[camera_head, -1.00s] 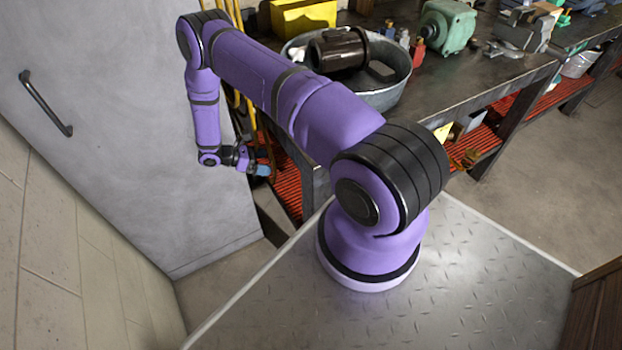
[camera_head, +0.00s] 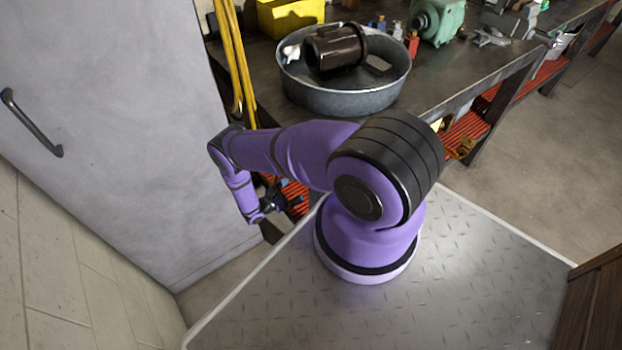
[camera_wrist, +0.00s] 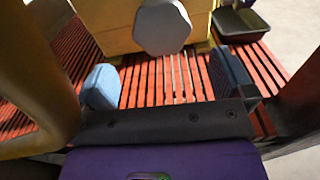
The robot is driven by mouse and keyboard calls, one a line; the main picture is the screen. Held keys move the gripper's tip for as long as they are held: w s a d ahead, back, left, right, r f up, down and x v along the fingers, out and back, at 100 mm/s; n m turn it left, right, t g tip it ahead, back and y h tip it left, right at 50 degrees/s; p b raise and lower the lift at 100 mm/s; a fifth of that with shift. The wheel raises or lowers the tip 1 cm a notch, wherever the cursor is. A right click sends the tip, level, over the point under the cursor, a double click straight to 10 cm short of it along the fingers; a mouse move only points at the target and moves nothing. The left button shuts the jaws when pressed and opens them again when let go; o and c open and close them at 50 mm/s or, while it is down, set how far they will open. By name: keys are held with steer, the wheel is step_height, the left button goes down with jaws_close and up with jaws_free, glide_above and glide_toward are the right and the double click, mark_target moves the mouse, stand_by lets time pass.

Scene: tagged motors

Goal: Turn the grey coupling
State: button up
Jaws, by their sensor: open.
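In the wrist view a grey, many-sided coupling (camera_wrist: 163,27) faces me from the front of a yellow housing (camera_wrist: 108,25). The housing stands on a red slatted shelf (camera_wrist: 160,80). My gripper (camera_wrist: 166,80) is open and empty, with a light blue fingertip on the left and a dark one on the right. The coupling shows beyond the gap between them, and I see no contact. In the head view my gripper (camera_head: 284,197) is low beside the bench, at its red lower shelf. The coupling is hidden there.
A yellow curved pipe or hose (camera_wrist: 40,80) is close on the left in the wrist view. A dark tray (camera_wrist: 240,22) lies at upper right. On the bench, a metal tub (camera_head: 345,98) holds a dark motor (camera_head: 335,48). A grey cabinet (camera_head: 120,130) stands at left.

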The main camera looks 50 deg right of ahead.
steer(key=x, duration=1)
steer(key=shift+d, duration=0.15)
steer(key=shift+s, duration=0.1)
steer(key=shift+c, duration=0.2)
steer(key=c, duration=0.7)
